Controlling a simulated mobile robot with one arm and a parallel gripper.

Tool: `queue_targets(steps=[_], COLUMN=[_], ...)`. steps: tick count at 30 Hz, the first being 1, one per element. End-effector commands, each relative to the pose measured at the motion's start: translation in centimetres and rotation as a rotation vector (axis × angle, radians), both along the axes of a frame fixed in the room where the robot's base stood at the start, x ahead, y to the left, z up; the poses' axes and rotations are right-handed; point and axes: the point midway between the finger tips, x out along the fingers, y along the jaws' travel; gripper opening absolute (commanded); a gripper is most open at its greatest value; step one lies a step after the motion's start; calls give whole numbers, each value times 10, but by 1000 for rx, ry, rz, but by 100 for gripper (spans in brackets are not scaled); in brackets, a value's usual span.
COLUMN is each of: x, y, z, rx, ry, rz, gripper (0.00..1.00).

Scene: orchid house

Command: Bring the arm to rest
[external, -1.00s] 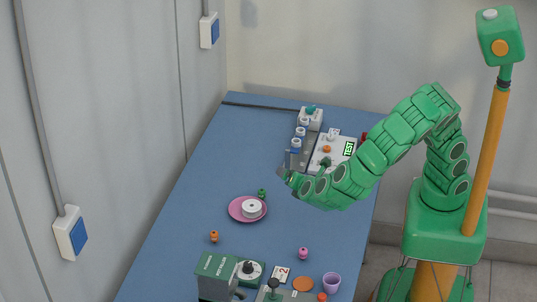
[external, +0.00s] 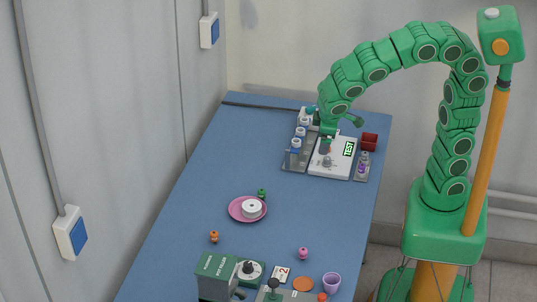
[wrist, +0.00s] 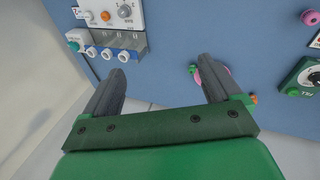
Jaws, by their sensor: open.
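My gripper (external: 326,145) hangs at the end of my green arm, which arches up and over from its column at the right. In the external view it points down in front of the white test panel (external: 346,166) at the far end of the table, with its fingers small and partly unclear. In the wrist view my gripper (wrist: 162,72) has its two dark fingers spread wide, with nothing between them. I cannot tell its exact height above the table.
A pink plate (external: 236,208) holds a white roll (external: 252,208). A green device (external: 217,275) and purple cup (external: 332,282) are in front. The blue table's middle is largely clear.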

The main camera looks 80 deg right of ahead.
Motion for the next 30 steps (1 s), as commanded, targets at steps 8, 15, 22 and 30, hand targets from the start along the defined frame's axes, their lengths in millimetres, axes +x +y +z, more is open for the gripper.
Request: queue_targets(steps=[8, 15, 22, 30], x=[-24, -54, -112, -199], y=[3, -12, -55, -94], z=[49, 62, 33, -7], rx=[261, 357, 332, 326], ry=[-74, -59, 51, 213], rz=[-221, -297, -269, -203], gripper=[91, 91, 91, 91])
